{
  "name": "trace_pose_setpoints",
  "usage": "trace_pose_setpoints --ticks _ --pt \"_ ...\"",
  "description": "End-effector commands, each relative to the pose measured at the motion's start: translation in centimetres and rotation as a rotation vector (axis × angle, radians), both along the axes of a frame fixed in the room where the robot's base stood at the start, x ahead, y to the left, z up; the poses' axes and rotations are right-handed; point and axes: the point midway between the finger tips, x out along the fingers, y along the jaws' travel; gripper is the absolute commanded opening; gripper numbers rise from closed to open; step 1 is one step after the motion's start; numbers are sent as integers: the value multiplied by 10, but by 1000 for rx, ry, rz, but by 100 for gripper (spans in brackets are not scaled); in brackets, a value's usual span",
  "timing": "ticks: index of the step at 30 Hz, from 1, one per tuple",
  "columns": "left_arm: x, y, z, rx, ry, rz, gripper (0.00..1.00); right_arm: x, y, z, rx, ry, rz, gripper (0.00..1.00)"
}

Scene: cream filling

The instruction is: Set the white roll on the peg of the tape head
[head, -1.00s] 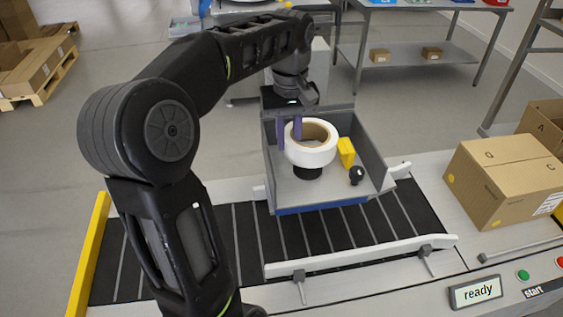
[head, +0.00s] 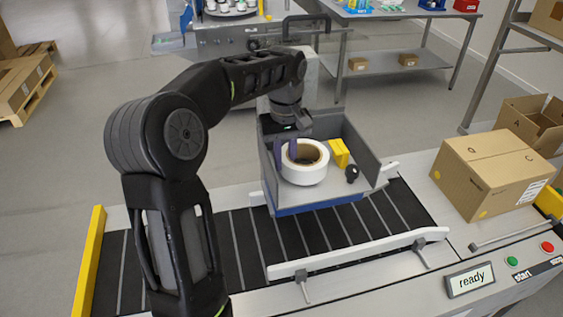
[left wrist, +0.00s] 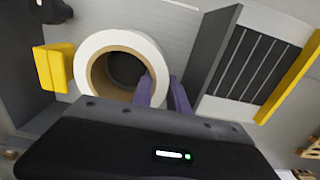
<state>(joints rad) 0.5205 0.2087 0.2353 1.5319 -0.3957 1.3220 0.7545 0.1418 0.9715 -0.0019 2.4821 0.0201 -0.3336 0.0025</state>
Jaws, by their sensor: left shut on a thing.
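The white roll (head: 303,174) with its brown core sits low inside the grey tape head (head: 364,148), its opening facing up. It also shows in the left wrist view (left wrist: 150,52). My left gripper (head: 286,153) is shut on the roll's left wall, with one purple finger inside the core and one outside; the fingers also show in the wrist view (left wrist: 163,92). A dark round part, apparently the peg (left wrist: 124,68), shows within the core in the wrist view. I cannot tell whether the roll rests fully on it. My right gripper is not in view.
A yellow block (head: 339,153) and a black knob (head: 352,174) stand close to the roll's right in the tape head. The conveyor (head: 270,240) with white guide rails runs below. A closed carton (head: 494,175) stands at the right, near a "ready" display (head: 470,281).

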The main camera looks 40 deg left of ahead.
Motion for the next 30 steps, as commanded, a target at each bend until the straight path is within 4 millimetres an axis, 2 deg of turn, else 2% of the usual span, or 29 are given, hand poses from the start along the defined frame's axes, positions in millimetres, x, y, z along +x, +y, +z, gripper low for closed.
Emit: trace_pose_setpoints --ticks 3,9,10,17,26,30 --pt "5 -2 -8 1 -3 0 0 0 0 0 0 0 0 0" --pt "5 -2 -8 2 -5 1 0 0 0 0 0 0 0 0" --pt "5 -2 -8 1 -3 1 22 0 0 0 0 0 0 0" --pt "5 -2 -8 1 -3 1 41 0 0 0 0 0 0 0" --pt "4 -2 -7 1 -3 0 41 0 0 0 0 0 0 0" --pt "3 -2 1 2 -5 0 41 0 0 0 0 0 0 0"
